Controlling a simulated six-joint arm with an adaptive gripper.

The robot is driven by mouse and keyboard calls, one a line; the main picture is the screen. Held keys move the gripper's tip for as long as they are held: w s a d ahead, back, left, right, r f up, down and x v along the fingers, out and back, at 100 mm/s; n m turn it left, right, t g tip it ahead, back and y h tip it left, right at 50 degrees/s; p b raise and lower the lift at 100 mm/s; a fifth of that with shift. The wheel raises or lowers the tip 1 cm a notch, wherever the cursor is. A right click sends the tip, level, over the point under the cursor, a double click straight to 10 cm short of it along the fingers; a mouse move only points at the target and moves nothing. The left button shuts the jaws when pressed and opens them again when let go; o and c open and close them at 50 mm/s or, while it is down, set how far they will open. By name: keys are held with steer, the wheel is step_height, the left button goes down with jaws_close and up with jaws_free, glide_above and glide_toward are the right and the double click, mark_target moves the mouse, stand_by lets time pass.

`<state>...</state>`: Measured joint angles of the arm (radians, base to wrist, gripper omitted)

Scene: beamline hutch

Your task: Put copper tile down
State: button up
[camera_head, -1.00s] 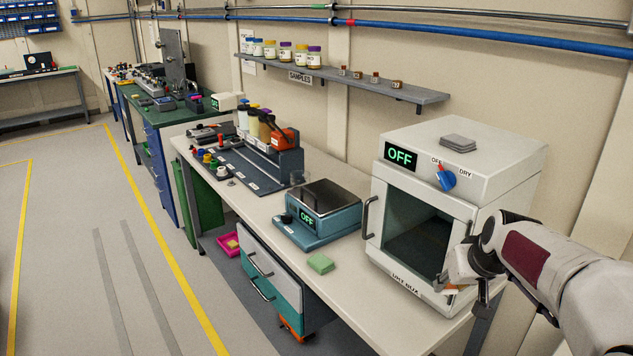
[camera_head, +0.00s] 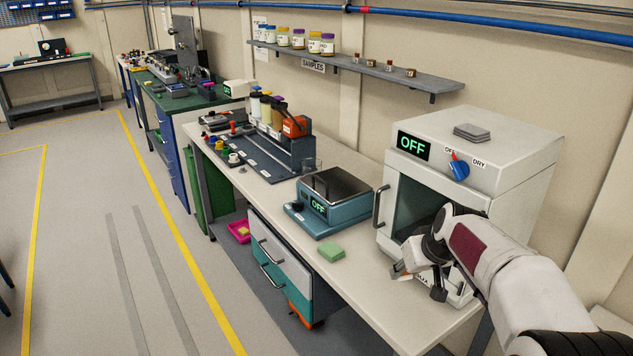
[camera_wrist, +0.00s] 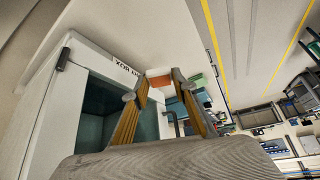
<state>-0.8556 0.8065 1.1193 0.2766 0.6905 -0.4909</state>
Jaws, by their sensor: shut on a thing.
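The copper tile (camera_wrist: 159,81) shows as a small orange-brown piece between the fingertips of my gripper (camera_wrist: 155,86) in the wrist view. My gripper (camera_head: 414,274) is shut on it, in front of the dry box (camera_head: 520,150) and above the bench's front part. In the head view only a small orange edge shows at the fingers, so most of the tile is hidden or too small to make out. The tile looks held above the bench top, but its exact height cannot be told.
A green block (camera_head: 331,252) lies on the bench (camera_head: 350,278) left of my gripper. Bare bench lies around the green block.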

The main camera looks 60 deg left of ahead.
steer(key=shift+f, duration=0.1)
glide_above(396, 303)
steer(key=d, duration=0.2)
steer(key=shift+s+f, duration=0.25)
steer(key=shift+f, duration=0.95)
steer(key=shift+s+f, duration=0.2)
steer(key=shift+f, duration=1)
steer(key=shift+f, duration=0.15)
steer(key=shift+f, duration=2.35)
steer(key=shift+f, duration=0.15)
steer(key=o, duration=1)
